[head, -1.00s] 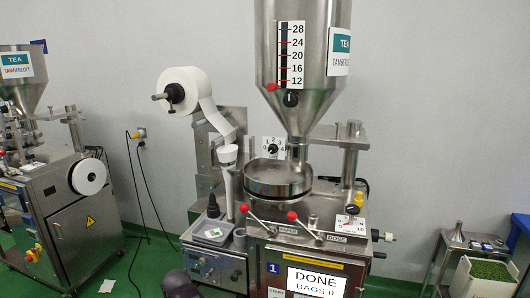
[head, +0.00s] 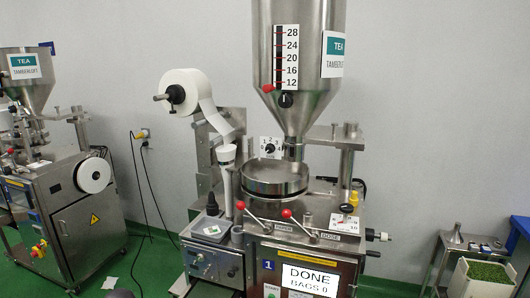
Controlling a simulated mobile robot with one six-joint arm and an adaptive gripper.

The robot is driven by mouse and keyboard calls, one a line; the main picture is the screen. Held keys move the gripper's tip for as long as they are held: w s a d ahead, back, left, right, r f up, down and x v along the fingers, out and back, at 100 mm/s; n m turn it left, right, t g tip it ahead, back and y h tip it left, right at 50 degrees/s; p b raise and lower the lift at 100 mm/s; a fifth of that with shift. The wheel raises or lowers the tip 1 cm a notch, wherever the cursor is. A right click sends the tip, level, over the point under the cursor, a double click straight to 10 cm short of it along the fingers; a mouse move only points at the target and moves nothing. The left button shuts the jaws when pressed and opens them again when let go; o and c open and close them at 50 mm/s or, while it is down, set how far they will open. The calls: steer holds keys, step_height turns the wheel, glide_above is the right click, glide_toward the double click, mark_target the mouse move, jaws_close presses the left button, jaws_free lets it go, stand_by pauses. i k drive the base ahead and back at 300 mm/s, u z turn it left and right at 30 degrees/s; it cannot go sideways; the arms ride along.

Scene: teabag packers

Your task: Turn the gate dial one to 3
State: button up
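Packer 1 stands in the middle of the head view, with a blue label "1" (head: 267,265) on its front. A small white dial plate (head: 270,147) with numbers along its top sits behind the round steel pan, left of the hopper outlet. A black knob is at its centre; the pointer is too small to read surely. Another black knob (head: 286,99) is on the hopper (head: 300,60), below a scale running from 12 to 28.
Two red-knobbed levers (head: 286,213) and a small gauge (head: 343,222) are on the packer's top. Its screen (head: 309,279) reads "DONE BAGS 0". A second packer (head: 60,190) stands left, with green floor between. A crate of green material (head: 487,272) is at right.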

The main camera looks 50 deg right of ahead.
mark_target(269, 148)
steer(key=u, duration=0.1)
steer(key=k, duration=1.4)
steer(key=z, duration=1.2)
steer(key=i, duration=1.05)
steer(key=u, duration=0.05)
